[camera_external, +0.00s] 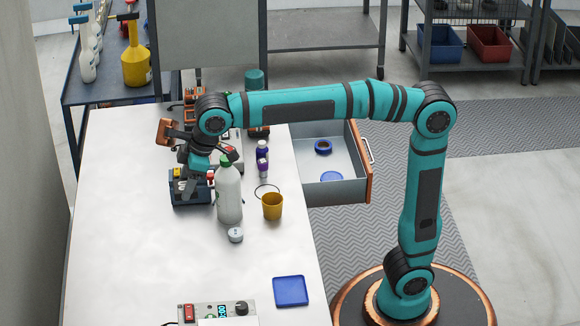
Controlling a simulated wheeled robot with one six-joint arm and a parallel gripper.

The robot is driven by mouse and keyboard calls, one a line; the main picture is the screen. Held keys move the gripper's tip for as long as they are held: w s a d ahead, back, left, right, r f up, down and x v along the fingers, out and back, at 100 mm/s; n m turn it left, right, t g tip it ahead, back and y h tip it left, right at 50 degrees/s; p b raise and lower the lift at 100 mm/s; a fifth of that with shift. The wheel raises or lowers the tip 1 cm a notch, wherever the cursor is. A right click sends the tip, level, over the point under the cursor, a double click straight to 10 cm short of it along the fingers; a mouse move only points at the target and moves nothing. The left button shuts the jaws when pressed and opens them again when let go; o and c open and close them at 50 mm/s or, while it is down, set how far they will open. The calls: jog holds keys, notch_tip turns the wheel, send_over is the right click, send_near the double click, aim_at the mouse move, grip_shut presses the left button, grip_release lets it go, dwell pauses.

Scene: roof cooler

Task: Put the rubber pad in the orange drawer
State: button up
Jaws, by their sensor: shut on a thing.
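The orange drawer (358,168) stands pulled open at the right side of the table, with an orange-brown front, a metal handle and grey inner walls. A black ring (323,147) and a blue disc (331,177) lie inside it. My gripper (186,182) is low over a dark blue box (191,199) at the table's left. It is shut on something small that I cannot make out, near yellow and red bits. I cannot tell whether this is the rubber pad. A flat blue square piece (291,291) lies at the table's front right; I cannot tell its material.
A white-green bottle (229,190) stands close right of my gripper. A purple bottle (262,160), yellow cup (272,206) and grey cap (235,235) are nearby. A control box (215,311) sits at the front. The table (125,250) is bare at front left.

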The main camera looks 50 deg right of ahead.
jog(key=w+d+m+t, duration=0.1)
jog(key=w+d+m, duration=0.1)
jog(key=w+d, duration=0.45)
jog(key=w+d+m, duration=0.1)
jog(key=w+d, duration=0.2)
jog(key=d, duration=0.6)
jog(key=m+h, duration=0.5)
jog(key=m, duration=0.6)
send_over(324, 166)
jog(key=a, duration=0.1)
jog(key=shift+s+d+f, duration=0.1)
jog(key=shift+s+f, duration=0.1)
jog(key=shift+f, duration=5.85)
jog(key=shift+s+d+f, duration=0.1)
jog(key=shift+s+f, duration=0.15)
jog(key=shift+f, duration=5.85)
jog(key=shift+s+d+f, duration=0.1)
jog(key=shift+s+f, duration=0.1)
jog(key=shift+f, duration=5.85)
jog(key=shift+f, duration=0.15)
jog(key=o, duration=1)
jog(key=shift+o, duration=0.2)
